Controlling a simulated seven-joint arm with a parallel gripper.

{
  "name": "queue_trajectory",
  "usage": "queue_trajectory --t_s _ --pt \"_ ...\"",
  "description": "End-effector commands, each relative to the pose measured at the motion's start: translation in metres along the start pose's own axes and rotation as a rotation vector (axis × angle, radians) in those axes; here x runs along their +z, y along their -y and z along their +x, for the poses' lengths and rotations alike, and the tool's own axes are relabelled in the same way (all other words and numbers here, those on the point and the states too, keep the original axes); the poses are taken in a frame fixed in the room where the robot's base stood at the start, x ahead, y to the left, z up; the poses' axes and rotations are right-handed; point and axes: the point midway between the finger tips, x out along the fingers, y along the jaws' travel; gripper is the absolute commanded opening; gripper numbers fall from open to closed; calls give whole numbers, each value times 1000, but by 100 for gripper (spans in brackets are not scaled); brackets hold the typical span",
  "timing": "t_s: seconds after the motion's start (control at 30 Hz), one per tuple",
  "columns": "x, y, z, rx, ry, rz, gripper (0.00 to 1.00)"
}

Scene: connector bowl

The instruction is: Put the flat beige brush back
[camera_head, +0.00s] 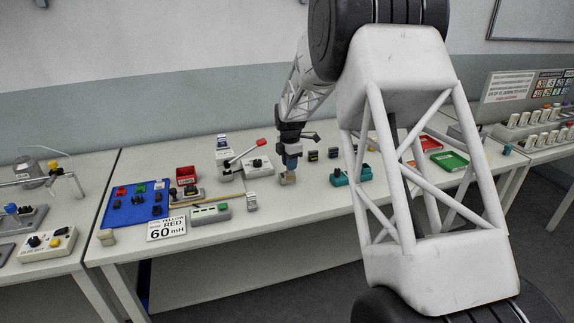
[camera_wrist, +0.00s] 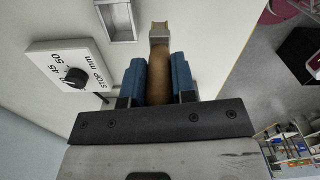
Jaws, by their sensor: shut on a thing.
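My gripper (camera_head: 291,161) is over the middle bench and points down. Its blue fingers (camera_wrist: 159,80) are shut on a brush with a brown handle (camera_wrist: 159,72) and a pale, flat end (camera_wrist: 159,33). In the head view only the beige lower part of the brush (camera_head: 288,179) shows below the fingers, close to the bench top. I cannot tell whether it touches the bench. A small grey open-topped holder (camera_wrist: 117,20) lies ahead and left of the brush in the wrist view, apart from it.
A white box with a black dial (camera_wrist: 70,72) stands left in the wrist view. Bare bench lies in front of my gripper.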

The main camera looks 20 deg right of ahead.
Motion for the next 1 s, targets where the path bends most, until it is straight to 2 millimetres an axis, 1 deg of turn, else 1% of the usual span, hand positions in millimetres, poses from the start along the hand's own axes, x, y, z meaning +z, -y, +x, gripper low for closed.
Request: queue_trajectory --t_s 0.03,0.2,0.4,0.57,0.87,1.0 --pt "2 -7 1 0 0 0 1" --pt "9 -28 3 -1 0 0 1" --pt "15 -47 4 0 0 0 1" --pt "17 -53 5 0 0 0 1" --pt "17 -53 5 0 0 0 1" --pt "16 -53 10 -1 0 0 1"
